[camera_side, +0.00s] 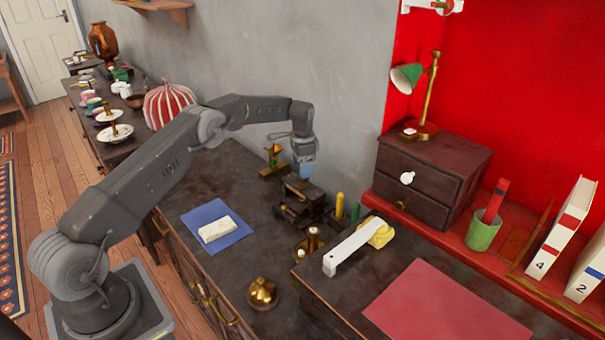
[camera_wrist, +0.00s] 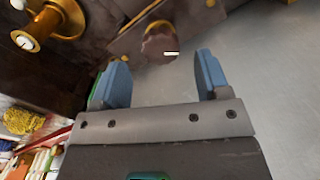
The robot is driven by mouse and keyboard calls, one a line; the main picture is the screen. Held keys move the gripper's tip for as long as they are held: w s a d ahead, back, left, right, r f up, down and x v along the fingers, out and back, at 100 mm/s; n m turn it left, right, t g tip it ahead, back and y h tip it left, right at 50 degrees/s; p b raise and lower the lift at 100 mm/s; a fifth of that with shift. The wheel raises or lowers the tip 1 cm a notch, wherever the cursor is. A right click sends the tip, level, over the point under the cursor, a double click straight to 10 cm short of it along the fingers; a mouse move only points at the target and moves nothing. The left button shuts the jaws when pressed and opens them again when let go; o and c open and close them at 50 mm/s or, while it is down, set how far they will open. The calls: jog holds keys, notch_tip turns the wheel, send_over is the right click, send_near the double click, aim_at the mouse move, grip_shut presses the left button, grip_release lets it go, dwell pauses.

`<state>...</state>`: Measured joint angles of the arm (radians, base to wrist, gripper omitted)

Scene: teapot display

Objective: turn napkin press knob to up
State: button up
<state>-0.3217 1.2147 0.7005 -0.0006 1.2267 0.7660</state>
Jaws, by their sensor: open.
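The napkin press (camera_side: 298,204) is a dark, low device on the dark cabinet top, below my gripper in the side view. In the wrist view its plate shows at the top, with a round, scalloped brown knob (camera_wrist: 158,40). A short white mark lies at the knob's lower right edge. My gripper (camera_side: 304,172) points down over the press. In the wrist view my gripper (camera_wrist: 162,70) is open with its blue fingers apart. The knob appears just beyond the fingertips, between their lines, and not clasped. My gripper hides part of the press in the side view.
A brass candle holder (camera_wrist: 52,22) stands close to the press. Green and yellow upright pieces (camera_side: 340,205) stand right of it. A white block (camera_side: 217,229) lies on a blue cloth (camera_side: 240,233) to the left. A brass pot (camera_side: 262,293) stands in front. The grey wall is close behind.

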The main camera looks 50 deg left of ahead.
jog(key=shift+f, duration=1.6)
jog(key=c, duration=0.9)
